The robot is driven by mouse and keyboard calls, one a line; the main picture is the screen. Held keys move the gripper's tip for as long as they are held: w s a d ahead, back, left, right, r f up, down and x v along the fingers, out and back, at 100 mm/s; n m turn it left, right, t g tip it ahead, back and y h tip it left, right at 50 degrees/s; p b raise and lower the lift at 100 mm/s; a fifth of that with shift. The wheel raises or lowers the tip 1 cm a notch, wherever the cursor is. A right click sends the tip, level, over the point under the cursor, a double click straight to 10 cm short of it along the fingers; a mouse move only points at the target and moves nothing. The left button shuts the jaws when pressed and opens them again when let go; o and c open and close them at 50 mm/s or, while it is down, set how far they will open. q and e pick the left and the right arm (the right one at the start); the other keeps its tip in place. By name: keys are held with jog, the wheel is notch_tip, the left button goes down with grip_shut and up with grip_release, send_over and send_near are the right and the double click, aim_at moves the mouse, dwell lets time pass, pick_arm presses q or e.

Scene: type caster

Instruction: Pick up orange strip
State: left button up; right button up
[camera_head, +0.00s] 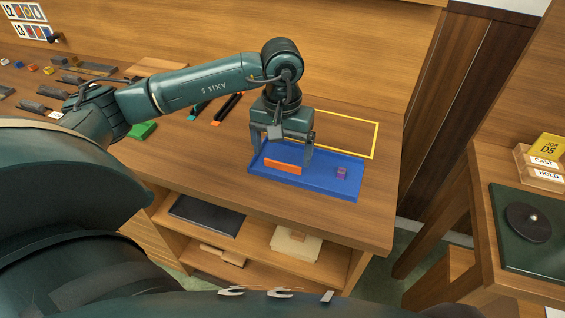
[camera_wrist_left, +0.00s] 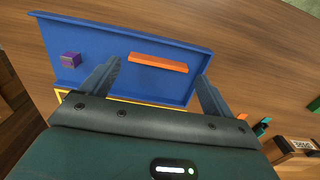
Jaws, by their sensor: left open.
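An orange strip (camera_head: 283,167) lies in a shallow blue tray (camera_head: 320,187) on the wooden workbench. It also shows in the left wrist view (camera_wrist_left: 158,63), near the tray's middle. My left gripper (camera_head: 281,160) is open, above the tray and pointing down at the strip. In the left wrist view its two fingers (camera_wrist_left: 158,75) are spread wide, with the strip a little beyond and between their tips. The fingers do not appear to touch it. A small purple block (camera_head: 341,173) is in the tray to the right of the strip. My right gripper is not in view.
A yellow outlined rectangle (camera_head: 375,140) is marked on the bench behind the tray. A green block (camera_head: 142,131) and several dark bars lie to the left. A side table (camera_head: 510,200) with a dark green board (camera_head: 515,255) stands at the right.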

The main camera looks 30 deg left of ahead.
aim_at(282, 163)
pick_arm(q)
jog(key=shift+f, duration=1.5)
jog(key=shift+d, duration=0.1)
jog(key=shift+c, duration=0.3)
